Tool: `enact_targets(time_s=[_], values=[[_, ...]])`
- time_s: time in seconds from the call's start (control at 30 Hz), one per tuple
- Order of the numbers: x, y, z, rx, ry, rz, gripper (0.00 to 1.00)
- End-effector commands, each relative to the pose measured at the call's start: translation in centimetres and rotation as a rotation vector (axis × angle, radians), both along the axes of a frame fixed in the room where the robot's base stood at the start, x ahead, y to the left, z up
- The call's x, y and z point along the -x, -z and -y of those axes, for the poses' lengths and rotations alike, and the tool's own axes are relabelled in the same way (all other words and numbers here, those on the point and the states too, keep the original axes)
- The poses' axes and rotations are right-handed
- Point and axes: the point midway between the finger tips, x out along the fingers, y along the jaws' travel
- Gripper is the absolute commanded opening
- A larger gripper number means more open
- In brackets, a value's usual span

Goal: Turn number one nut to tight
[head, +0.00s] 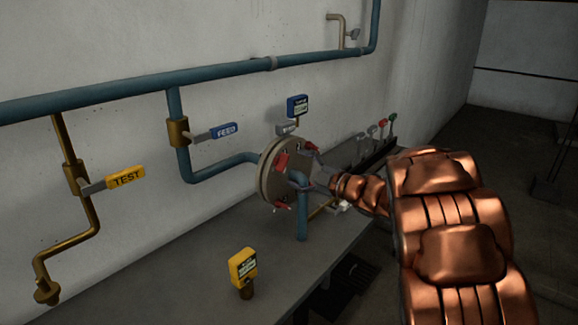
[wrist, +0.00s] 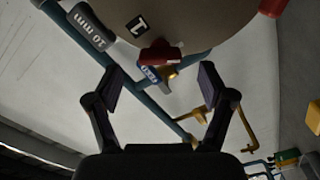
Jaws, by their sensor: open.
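The number one nut (wrist: 160,53) is a red winged piece at the rim of the round flange (wrist: 195,25). A black and white "1" label (wrist: 137,25) sits beside it. In the wrist view my gripper (wrist: 160,88) is open, with its dark fingers spread on either side and the nut in the gap, apart from both. In the head view the flange (head: 267,172) carries several red pieces, one at its upper right (head: 311,147); I cannot tell which is number one. My gripper is small and partly hidden there, close by the flange's right side.
A blue FEED handle (head: 214,132) and a yellow TEST handle (head: 125,178) are on pipes to the left. A yellow gauge (head: 243,266) stands on the grey bench (head: 165,285). A blue gauge (head: 297,106) is above the flange.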

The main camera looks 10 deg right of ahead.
Motion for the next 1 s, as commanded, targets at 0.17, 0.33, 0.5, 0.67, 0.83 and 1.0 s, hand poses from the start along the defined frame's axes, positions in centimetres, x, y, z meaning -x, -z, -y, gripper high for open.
enact_targets(time_s=[0.17,0.33,0.5,0.67,0.83,1.0], values=[[2.4,0.1,1.9,0.004,0.005,-0.002,0.81],[4.2,0.0,3.2,0.002,0.004,-0.001,0.81],[5.2,0.1,3.8,0.003,0.002,-0.002,0.81],[5.5,0.1,4.0,0.002,0.0,-0.001,0.81],[5.5,0.1,4.0,0.002,0.0,-0.001,0.81],[5.5,0.1,4.0,0.001,0.0,-0.002,0.81]])
